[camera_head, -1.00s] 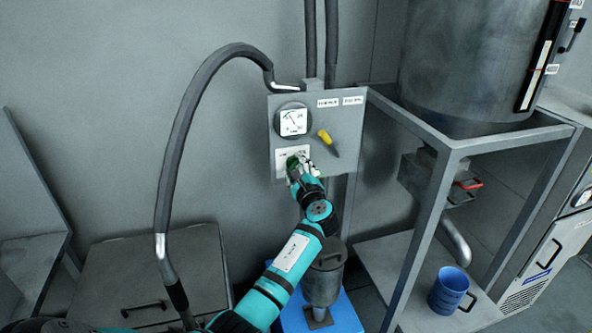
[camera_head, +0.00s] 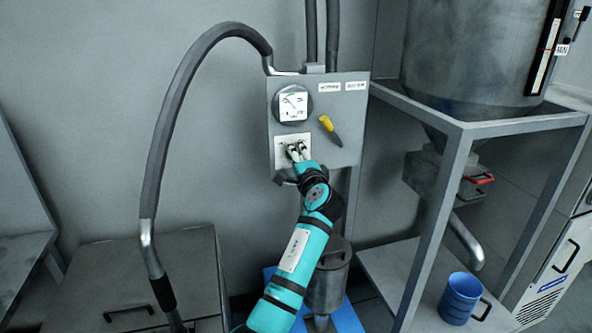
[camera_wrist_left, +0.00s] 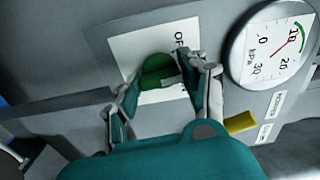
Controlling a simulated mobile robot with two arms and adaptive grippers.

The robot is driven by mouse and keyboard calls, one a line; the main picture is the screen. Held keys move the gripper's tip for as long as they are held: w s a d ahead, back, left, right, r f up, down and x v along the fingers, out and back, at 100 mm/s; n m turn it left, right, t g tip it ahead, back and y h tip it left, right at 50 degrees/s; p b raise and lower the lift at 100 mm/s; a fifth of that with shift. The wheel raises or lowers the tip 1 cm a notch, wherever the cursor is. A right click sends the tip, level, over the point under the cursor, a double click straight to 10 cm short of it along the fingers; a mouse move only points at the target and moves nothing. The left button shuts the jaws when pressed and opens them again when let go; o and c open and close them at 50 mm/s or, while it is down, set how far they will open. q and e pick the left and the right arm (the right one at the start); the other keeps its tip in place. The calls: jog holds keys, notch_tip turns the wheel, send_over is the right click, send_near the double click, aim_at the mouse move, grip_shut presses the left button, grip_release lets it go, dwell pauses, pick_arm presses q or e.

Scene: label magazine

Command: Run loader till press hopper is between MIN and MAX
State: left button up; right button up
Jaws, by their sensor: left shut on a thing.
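A grey control panel (camera_head: 352,150) on the wall carries a round gauge (camera_head: 293,103), a yellow-handled lever (camera_head: 329,127) and a white switch plate (camera_head: 281,149). My left gripper (camera_head: 297,152) is at this plate, shut on a round green knob (camera_wrist_left: 158,68). In the left wrist view my fingers (camera_wrist_left: 162,90) are on either side of the knob. The plate there has partly hidden lettering beginning "O". A large metal hopper (camera_head: 470,50) stands at upper right, with a dark sight strip (camera_head: 545,50) and a small label on its side. Its level is too small to read. My right gripper is not in view.
A grey frame (camera_head: 440,210) supports the hopper. A blue mug (camera_head: 459,298) stands on its lower shelf near a bent spout (camera_head: 466,243). A metal canister (camera_head: 328,277) is below the panel. A thick hose (camera_head: 180,120) arches at left above a grey lidded box (camera_head: 120,275).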

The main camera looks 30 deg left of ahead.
pick_arm(q)
jog(key=shift+f+n+b, duration=0.15)
jog(key=shift+n+b, duration=1.75)
jog(key=shift+n, duration=0.1)
jog(key=shift+f+n+b, duration=0.15)
jog(key=shift+n+b, duration=1.75)
jog(key=shift+n, duration=0.1)
jog(key=o, duration=1.2)
jog(key=shift+r, duration=0.1)
